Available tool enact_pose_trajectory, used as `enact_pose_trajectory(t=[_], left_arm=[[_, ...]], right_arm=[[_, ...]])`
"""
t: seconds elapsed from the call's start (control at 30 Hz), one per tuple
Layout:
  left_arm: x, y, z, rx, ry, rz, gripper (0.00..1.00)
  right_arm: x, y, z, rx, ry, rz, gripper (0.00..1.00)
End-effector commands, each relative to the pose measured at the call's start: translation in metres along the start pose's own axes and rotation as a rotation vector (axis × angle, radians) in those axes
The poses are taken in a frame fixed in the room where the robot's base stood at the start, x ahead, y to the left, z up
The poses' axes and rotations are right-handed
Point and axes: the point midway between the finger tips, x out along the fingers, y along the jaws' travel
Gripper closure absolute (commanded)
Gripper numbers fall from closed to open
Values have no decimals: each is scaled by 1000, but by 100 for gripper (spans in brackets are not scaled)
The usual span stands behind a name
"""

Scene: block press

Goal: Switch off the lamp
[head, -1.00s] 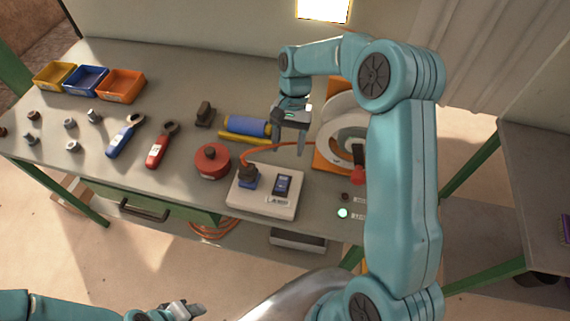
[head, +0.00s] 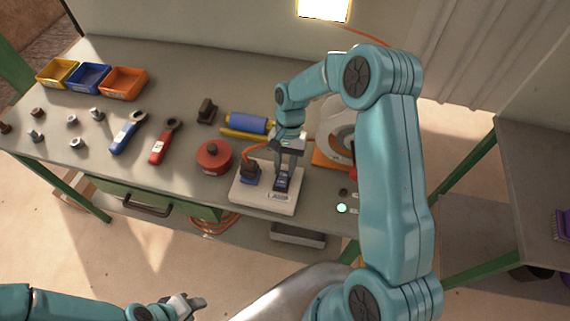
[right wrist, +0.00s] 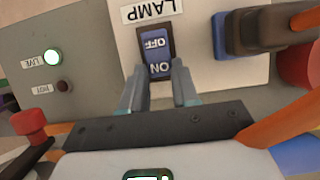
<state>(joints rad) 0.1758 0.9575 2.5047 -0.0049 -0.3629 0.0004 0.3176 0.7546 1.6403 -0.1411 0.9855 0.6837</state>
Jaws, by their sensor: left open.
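The lamp switch (right wrist: 155,47) is a dark blue rocker in a black frame, marked OFF and ON, under a LAMP label (right wrist: 152,10) that reads upside down in the right wrist view. It sits on a pale box (head: 262,204) on the bench. My right gripper (right wrist: 160,83) is over the switch, its fingers apart on either side of the ON end; contact cannot be told. In the head view the fingers partly hide the switch (head: 283,186). The lamp (head: 323,9) glows bright at the top. My left gripper (head: 190,305) is open and empty at bottom left, off the bench.
A blue plug (head: 250,176) with an orange cable stands beside the switch. A red round container (head: 214,158) is left of the box. A green LIVE light (head: 341,208) glows at right. Wrenches, nuts and bins occupy the bench's left part.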

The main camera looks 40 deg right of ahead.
Motion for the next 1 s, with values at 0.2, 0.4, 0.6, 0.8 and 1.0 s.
enact_pose_trajectory(t=[0.2,0.4,0.6,0.8,1.0], left_arm=[[13,-5,0,0,0,0,57],[46,-16,-1,0,0,0,57],[56,-20,-1,0,0,0,57],[54,-20,-1,0,0,0,57],[54,-20,-1,0,0,0,57]], right_arm=[[3,0,-3,-3,66,-3,100],[4,-1,2,-3,233,-7,100],[-2,-1,6,0,306,-8,100],[-5,-1,7,1,311,-8,100],[-5,-1,7,1,310,-7,45]])
